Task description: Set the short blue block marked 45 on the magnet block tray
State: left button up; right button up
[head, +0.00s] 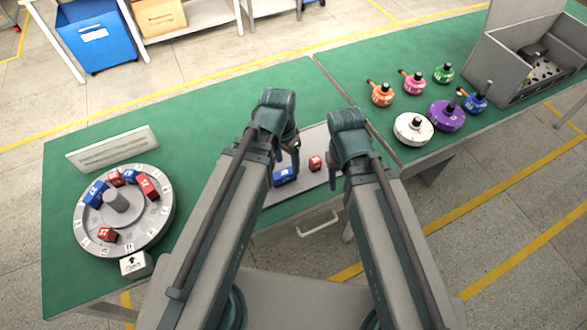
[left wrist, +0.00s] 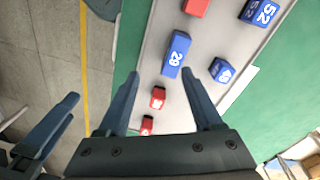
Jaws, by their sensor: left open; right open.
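The grey tray (head: 315,135) lies mid-table in the head view, partly hidden by my arms. It also shows in the left wrist view (left wrist: 210,32). A short blue block (left wrist: 222,70) sits on it beside a longer blue block marked 29 (left wrist: 177,54); I cannot read the short block's number surely. A blue block (head: 284,176) also shows on the tray in the head view, below my left gripper (head: 287,158). That gripper, also in the left wrist view (left wrist: 160,75), is open and empty above the tray. My right gripper (head: 336,172) is open over the tray's right part.
Red blocks (left wrist: 157,97) and a blue block marked 52 (left wrist: 262,12) share the tray. A round grey disc (head: 125,232) at left carries several red and blue blocks. Coloured hub motors (head: 445,115) and a grey bin (head: 510,75) stand at right. Green table is clear behind the tray.

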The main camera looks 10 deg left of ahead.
pick_arm(q)
jog(key=s+d+n+y, duration=0.1)
jog(key=s, duration=0.1)
jog(key=s+d+n+y, duration=0.1)
jog(key=s+d, duration=0.1)
jog(key=shift+s+d+n, duration=0.15)
jog(key=shift+d+n, duration=0.1)
jog(key=shift+n, duration=0.15)
